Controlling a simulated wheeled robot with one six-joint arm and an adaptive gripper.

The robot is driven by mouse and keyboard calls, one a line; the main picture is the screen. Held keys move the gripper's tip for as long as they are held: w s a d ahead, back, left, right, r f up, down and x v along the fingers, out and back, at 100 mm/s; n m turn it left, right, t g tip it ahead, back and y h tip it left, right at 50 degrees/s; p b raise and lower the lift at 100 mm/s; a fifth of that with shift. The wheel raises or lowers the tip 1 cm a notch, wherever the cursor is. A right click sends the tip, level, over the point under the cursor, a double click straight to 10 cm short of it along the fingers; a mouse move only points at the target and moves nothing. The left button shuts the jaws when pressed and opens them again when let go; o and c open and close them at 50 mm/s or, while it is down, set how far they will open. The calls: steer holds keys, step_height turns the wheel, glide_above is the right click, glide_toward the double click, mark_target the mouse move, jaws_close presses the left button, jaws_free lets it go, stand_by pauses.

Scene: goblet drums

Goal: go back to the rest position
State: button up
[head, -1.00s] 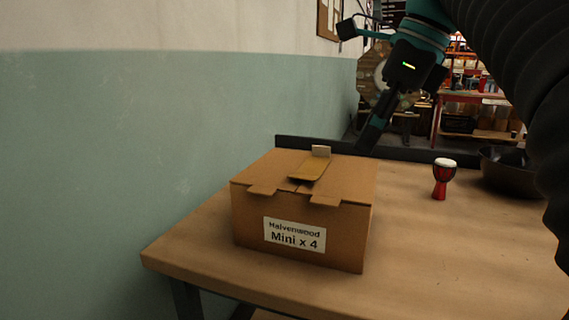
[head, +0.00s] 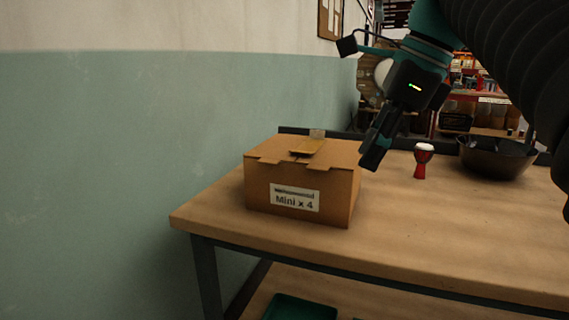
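My gripper (head: 372,150) hangs in the air at the right edge of the cardboard box, pointing down and left. It is seen from the side, and I cannot tell whether its fingers are apart; no held object shows. The closed cardboard box (head: 258,188) stands on the wooden table (head: 400,240), with a label (head: 295,198) reading "Mini x 4" on its front. A small red goblet drum (head: 422,162) with a white head stands upright right of the gripper.
A dark bowl (head: 495,158) stands on the table to the right of the drum. A green wall (head: 110,180) is close on the left. A green tray (head: 298,308) sits on the shelf below. The front right of the table is clear.

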steer(key=s+d+f+n+t+h, duration=0.1)
steer(key=s+f+n, duration=0.2)
steer(key=f+n, duration=0.3)
steer(key=s+d+f+n+t+h, duration=0.1)
steer(key=s+f+n, duration=0.3)
steer(key=f, duration=1)
steer(key=s+d+f+n+t+h, duration=0.1)
steer(key=s+f+n, duration=0.3)
steer(key=f+n, duration=0.6)
steer(key=shift+f+t+h, duration=0.25)
steer(key=shift+t+h, duration=0.05)
steer(key=shift+h, duration=0.2)
steer(key=shift+d, duration=0.1)
